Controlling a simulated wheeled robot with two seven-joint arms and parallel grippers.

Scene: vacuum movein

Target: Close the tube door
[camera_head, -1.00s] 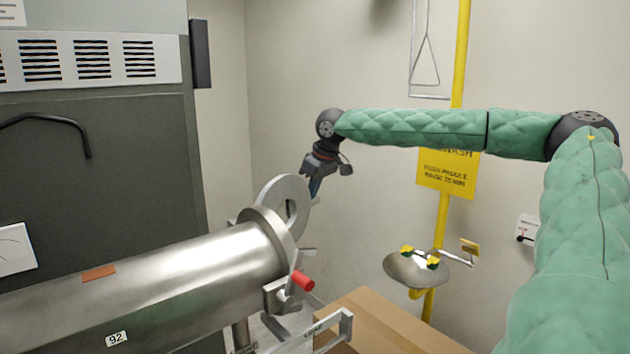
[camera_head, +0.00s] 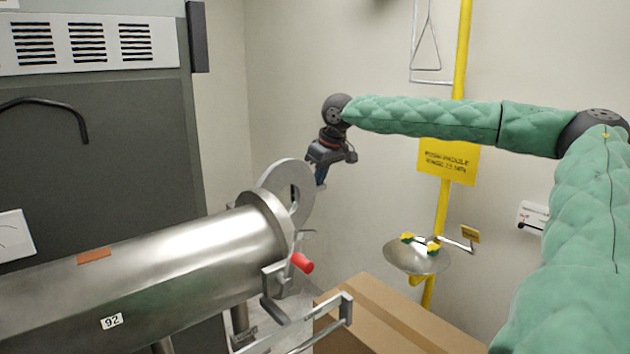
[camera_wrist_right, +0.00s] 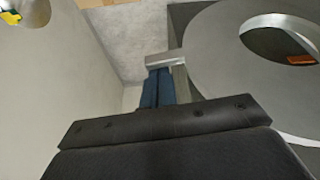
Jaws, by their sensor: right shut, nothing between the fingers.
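The tube (camera_head: 170,275) is a long steel cylinder at the lower left of the head view. Its round tube door (camera_head: 274,180) stands open at the tube's right end, swung out on the far side. It shows as a grey disc with a round window in the wrist view (camera_wrist_right: 225,60). My right gripper (camera_head: 320,180) is at the door's outer edge. In the wrist view its blue fingers (camera_wrist_right: 158,88) are together, with their tips at a metal tab (camera_wrist_right: 165,60) on the door's rim. I cannot tell whether they touch it. My left gripper is not in view.
A red-handled latch (camera_head: 302,262) sits at the tube's mouth. A cardboard box (camera_head: 385,315) stands below right. An eyewash bowl (camera_head: 417,255) hangs on a yellow pipe (camera_head: 442,215) behind. A grey cabinet (camera_head: 100,160) fills the left. Air right of the tube mouth is free.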

